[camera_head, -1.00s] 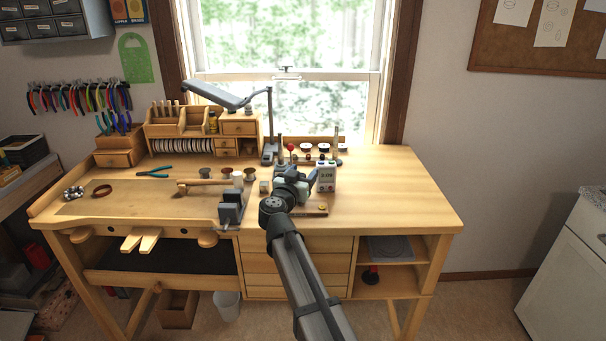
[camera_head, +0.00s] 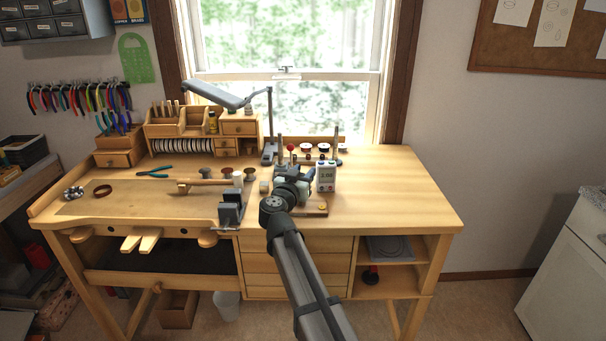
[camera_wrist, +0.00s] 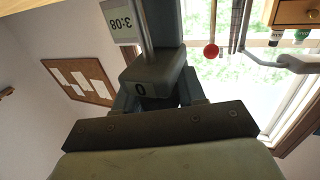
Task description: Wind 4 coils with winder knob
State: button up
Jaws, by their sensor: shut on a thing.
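The winder stands at the bench's middle, with a small counter box (camera_head: 326,177) to the right of my gripper. Its display appears to read 3.08, and it also shows upside down in the wrist view (camera_wrist: 122,22). My gripper (camera_head: 291,184) is at the winder and hides much of it in the head view. In the wrist view, a grey block marked 0 (camera_wrist: 152,84), apparently the winder knob, sits between the fingers, and my gripper (camera_wrist: 155,98) is shut on it. A metal rod (camera_wrist: 144,30) runs up from this block. The coil itself cannot be made out.
A wooden base with a yellow button (camera_head: 323,208) lies in front of the counter box. A red-ball lever (camera_head: 291,148) and several spools stand behind. A dark grey block device (camera_head: 231,212) is close on the left. The bench's right side (camera_head: 400,195) is clear.

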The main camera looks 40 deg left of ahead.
jog(key=shift+a+h, duration=0.15)
jog(key=shift+h, duration=0.15)
jog(key=m+t+h, duration=0.1)
jog(key=m+h, duration=0.1)
jog(key=h, duration=0.1)
jog(key=shift+w+m+h, duration=0.15)
jog(key=shift+m+h, duration=0.15)
jog(key=shift+m, duration=0.1)
jog(key=shift+d+m+t+h, duration=0.15)
jog(key=shift+d+m+h, duration=0.25)
jog(key=shift+h, duration=0.3)
jog(key=shift+d+m+t+h, duration=0.15)
jog(key=shift+m+h, duration=0.35)
jog(key=shift+h, duration=0.2)
jog(key=o, duration=1)
jog(key=shift+c, duration=0.2)
jog(key=s, duration=0.7)
jog(key=shift+s, duration=0.3)
